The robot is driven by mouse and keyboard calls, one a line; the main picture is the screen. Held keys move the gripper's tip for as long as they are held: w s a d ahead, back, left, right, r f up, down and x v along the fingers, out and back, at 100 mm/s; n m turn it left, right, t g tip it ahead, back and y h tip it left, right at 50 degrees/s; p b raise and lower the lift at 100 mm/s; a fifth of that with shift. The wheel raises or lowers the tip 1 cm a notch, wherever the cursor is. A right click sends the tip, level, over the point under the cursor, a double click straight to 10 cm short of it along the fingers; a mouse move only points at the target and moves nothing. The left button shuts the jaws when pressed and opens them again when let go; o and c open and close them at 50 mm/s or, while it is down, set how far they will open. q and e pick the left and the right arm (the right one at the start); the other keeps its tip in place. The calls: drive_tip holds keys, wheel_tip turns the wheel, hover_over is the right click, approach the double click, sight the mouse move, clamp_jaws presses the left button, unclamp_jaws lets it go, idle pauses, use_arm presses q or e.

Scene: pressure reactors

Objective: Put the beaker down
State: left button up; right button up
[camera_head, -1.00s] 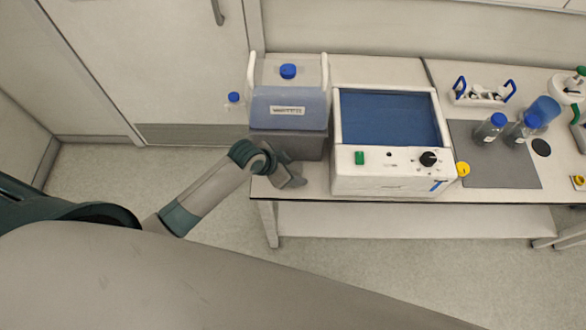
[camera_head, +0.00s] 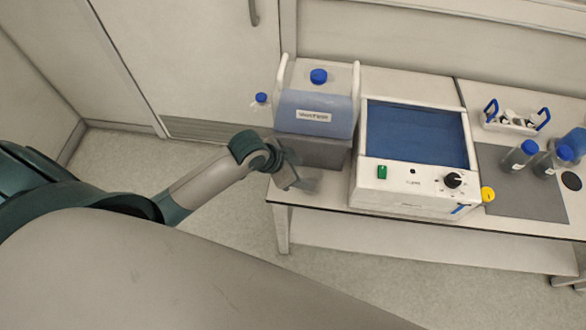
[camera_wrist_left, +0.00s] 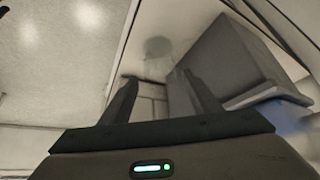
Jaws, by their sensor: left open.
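A faint, clear round shape, which looks like the beaker (camera_wrist_left: 158,47), shows in the left wrist view on the pale bench top, beyond my fingertips. I cannot make the beaker out in the head view. My left gripper (camera_head: 302,182) is at the bench's front left corner, in front of the grey block. In the left wrist view its two fingers (camera_wrist_left: 163,84) are spread, with nothing seen gripped between them. The beaker appears apart from the fingertips. My right gripper is not in view.
A grey block (camera_head: 322,157) carries a blue-capped water container (camera_head: 318,108) just behind the gripper. A white bath with a blue top (camera_head: 412,190) stands to the right. Bottles (camera_head: 519,156) stand on a grey mat (camera_head: 530,200). The bench edge is close.

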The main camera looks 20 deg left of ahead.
use_arm(q)
drive_tip(key=shift+b+v, duration=0.4)
drive_tip(key=shift+v, duration=2.05)
